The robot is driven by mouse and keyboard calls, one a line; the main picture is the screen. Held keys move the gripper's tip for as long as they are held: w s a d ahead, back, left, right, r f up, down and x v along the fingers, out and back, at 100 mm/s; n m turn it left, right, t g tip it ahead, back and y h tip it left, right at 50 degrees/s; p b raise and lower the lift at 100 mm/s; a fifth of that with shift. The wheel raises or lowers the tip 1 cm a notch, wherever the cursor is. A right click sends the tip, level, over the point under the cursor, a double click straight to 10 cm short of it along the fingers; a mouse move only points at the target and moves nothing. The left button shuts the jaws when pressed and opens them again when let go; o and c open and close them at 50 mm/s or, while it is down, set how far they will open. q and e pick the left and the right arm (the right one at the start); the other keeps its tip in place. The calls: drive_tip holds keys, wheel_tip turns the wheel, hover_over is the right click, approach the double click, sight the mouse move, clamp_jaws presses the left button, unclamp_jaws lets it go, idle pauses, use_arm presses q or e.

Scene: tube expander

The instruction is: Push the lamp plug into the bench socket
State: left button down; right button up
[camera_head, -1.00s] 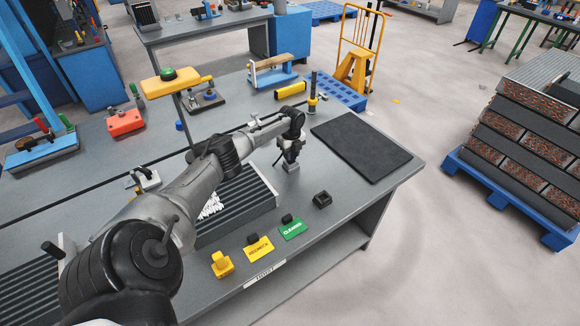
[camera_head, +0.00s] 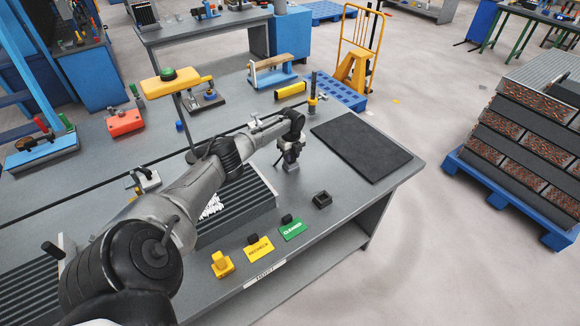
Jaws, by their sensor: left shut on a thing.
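My left gripper (camera_head: 290,156) points down over the grey bench (camera_head: 355,203), left of the black mat. It is shut on a small dark thing, likely the lamp plug, mostly hidden by the fingers. A small grey block (camera_head: 292,167), which looks like the bench socket, is directly below the fingers. I cannot tell whether the plug touches it or sits in it. A yellow lamp-like head with a green top (camera_head: 168,84) stands on a post at the back left of the bench. My right gripper is not in view.
A black mat (camera_head: 362,146) lies to the right. A small black open box (camera_head: 322,200), a green card (camera_head: 293,229) and a yellow card (camera_head: 259,247) are near the front edge. A ribbed grey tray (camera_head: 240,213) lies under my left arm.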

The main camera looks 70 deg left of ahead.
use_arm(q)
drive_tip(key=shift+f, duration=0.2)
drive_tip(key=shift+c, duration=1.7)
unclamp_jaws()
drive_tip(key=shift+o, duration=0.5)
drive_tip(key=shift+o, duration=1.2)
